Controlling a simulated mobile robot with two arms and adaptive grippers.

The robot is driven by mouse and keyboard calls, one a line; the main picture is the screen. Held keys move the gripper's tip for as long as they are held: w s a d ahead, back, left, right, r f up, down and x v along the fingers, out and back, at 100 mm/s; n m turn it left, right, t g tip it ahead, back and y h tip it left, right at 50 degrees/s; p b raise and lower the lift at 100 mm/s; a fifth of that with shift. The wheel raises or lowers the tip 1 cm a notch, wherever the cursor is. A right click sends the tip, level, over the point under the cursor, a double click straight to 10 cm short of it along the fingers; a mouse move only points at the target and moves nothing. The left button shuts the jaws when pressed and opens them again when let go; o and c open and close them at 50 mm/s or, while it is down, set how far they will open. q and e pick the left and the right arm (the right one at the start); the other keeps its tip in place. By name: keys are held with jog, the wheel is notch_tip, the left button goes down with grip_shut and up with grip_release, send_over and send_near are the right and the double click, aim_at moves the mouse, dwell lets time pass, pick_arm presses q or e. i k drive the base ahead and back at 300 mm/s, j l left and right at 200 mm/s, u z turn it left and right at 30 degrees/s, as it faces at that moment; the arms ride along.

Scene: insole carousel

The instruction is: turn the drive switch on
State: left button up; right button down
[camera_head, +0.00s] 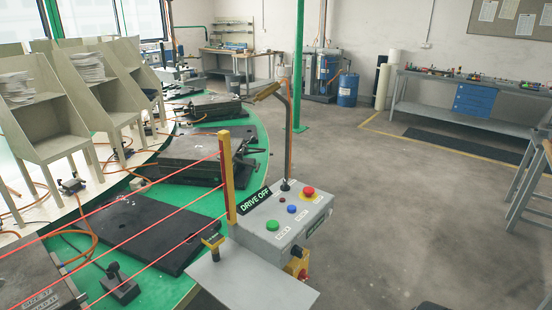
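A grey control box (262,230) stands at the edge of the green carousel, with a black sign (255,200) reading "DRIVE OFF" on it. On its sloped top are a green button (272,225), a blue button (291,209), a small dark red lamp or button (282,200) and a red mushroom button (308,192) on yellow. A yellow and red switch (298,264) sits on the box's lower front right side; its exact position is too small to read. Neither of my grippers is in view.
A grey shelf (255,285) juts out in front of the box. A yellow post (228,185) with red beams running left from it stands beside the box. Black plates (135,232) lie on the carousel. The concrete floor (400,220) to the right is mostly clear.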

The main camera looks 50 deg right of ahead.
aim_at(302, 275)
jog(key=k+l+z, duration=0.1)
jog(key=z, duration=0.3)
jog(key=l+z, duration=0.3)
jog(key=z, duration=0.15)
jog(key=l+z, duration=0.25)
jog(key=z, duration=0.15)
